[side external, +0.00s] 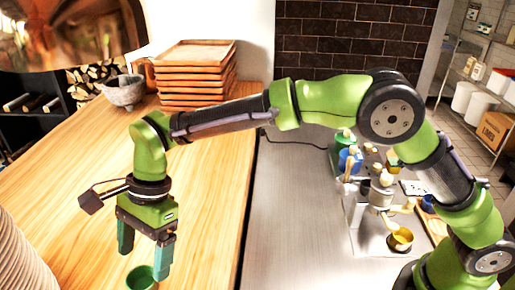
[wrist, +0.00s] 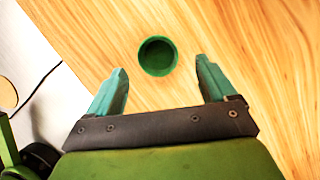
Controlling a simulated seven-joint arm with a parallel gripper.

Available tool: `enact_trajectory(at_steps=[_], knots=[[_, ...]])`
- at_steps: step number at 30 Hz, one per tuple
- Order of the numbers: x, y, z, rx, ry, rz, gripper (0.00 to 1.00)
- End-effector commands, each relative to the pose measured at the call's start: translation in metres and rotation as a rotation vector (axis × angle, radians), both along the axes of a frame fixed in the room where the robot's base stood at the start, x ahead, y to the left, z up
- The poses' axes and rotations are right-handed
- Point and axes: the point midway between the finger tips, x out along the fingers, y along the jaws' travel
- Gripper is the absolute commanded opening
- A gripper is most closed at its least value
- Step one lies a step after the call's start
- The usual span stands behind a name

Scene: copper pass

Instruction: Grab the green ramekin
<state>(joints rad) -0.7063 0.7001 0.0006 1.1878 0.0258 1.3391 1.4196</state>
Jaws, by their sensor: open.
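The green ramekin (side external: 141,278) stands on the wooden table at the bottom of the side view, partly cut off by the frame edge. In the wrist view the green ramekin (wrist: 158,56) shows whole, seen from above, and looks empty. My gripper (side external: 143,262) points down above the table close to it. In the wrist view my gripper (wrist: 160,80) has its two teal fingers spread wide, with nothing between them. The ramekin lies just ahead of the gap between the fingertips, roughly centred. I cannot tell the exact height of the fingertips above it.
A stack of wooden trays (side external: 195,70) and a grey stone mortar (side external: 123,92) stand at the back of the wooden table (side external: 205,205). A stack of pale plates (side external: 20,258) is at the lower left. Wood around the ramekin is clear.

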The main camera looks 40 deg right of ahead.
Motion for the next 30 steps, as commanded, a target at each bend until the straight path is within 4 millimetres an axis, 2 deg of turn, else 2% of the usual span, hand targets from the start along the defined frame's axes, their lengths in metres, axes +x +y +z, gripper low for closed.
enact_trajectory(at_steps=[3, 8, 17, 28, 30], knots=[[-0.005, 0.007, -0.019, -0.002, 0.004, 0.002, 0.84], [-0.008, 0.015, -0.036, -0.002, 0.003, 0.002, 0.84], [-0.008, 0.017, -0.040, 0.000, 0.001, 0.001, 0.83], [-0.008, 0.016, -0.040, 0.000, 0.001, 0.001, 0.26], [-0.008, 0.016, -0.039, 0.000, 0.001, 0.001, 0.25]])
